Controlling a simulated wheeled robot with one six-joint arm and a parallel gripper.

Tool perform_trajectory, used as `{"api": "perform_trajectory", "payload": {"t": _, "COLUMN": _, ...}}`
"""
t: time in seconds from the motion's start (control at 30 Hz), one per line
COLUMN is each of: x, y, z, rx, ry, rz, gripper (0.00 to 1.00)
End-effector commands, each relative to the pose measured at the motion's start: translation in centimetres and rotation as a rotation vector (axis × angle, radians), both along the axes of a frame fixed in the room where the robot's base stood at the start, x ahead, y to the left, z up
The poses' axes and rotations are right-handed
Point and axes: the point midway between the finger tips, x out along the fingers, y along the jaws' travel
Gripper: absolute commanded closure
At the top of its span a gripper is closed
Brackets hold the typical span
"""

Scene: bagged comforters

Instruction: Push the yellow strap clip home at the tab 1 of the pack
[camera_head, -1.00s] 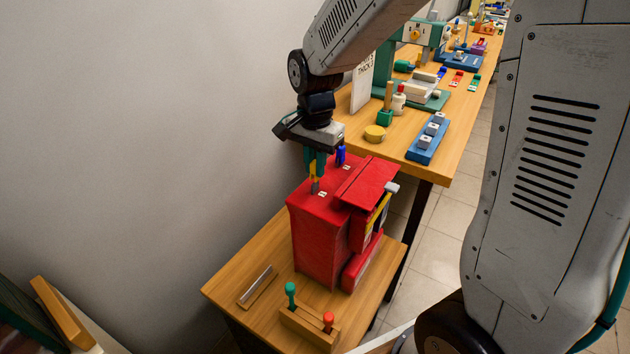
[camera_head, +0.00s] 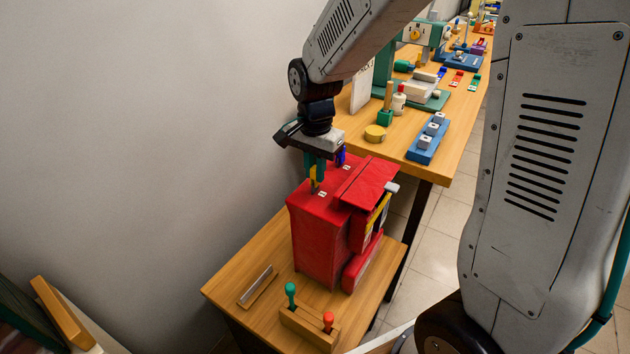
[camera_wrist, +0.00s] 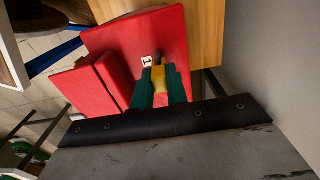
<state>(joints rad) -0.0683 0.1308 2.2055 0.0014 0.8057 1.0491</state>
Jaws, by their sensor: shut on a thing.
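The red pack (camera_head: 318,235) stands upright on the small wooden table. The yellow strap clip (camera_head: 315,173) is between the fingers of my gripper (camera_head: 315,178), just over the pack's top near its left end. In the wrist view the green fingers of my gripper (camera_wrist: 160,84) are shut on the yellow clip (camera_wrist: 158,74). A white label marked 1 (camera_wrist: 147,61) lies beside the clip, and a small grey tab (camera_wrist: 158,56) shows past its end. I cannot tell how far the clip sits on the tab. A blue clip (camera_head: 340,156) stands farther back on the pack.
A wooden block with a green-topped and a red-topped peg (camera_head: 309,325) and a grey bar in a wooden holder (camera_head: 257,286) are on the small table (camera_head: 225,291). The long workbench (camera_head: 455,150) behind holds several tools. A wall is close on the left.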

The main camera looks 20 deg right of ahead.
Motion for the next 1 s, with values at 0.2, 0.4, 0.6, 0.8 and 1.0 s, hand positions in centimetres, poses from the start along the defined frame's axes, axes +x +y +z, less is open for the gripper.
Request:
{"api": "perform_trajectory", "payload": {"t": 0.2, "x": -0.02, "y": 0.0, "z": -0.35, "rx": -0.001, "ry": 0.001, "rz": 0.0, "gripper": 1.0}}
{"api": "perform_trajectory", "payload": {"t": 0.4, "x": -0.01, "y": 0.0, "z": -0.65, "rx": -0.001, "ry": 0.001, "rz": 0.0, "gripper": 1.0}}
{"api": "perform_trajectory", "payload": {"t": 0.6, "x": -0.01, "y": 0.0, "z": -0.96, "rx": 0.0, "ry": 0.0, "rz": 0.0, "gripper": 1.0}}
{"api": "perform_trajectory", "payload": {"t": 0.8, "x": 0.0, "y": 0.0, "z": -0.96, "rx": 0.0, "ry": 0.0, "rz": 0.0, "gripper": 1.0}}
{"api": "perform_trajectory", "payload": {"t": 1.0, "x": 0.0, "y": 0.0, "z": -0.95, "rx": 0.0, "ry": 0.0, "rz": 0.0, "gripper": 0.65}}
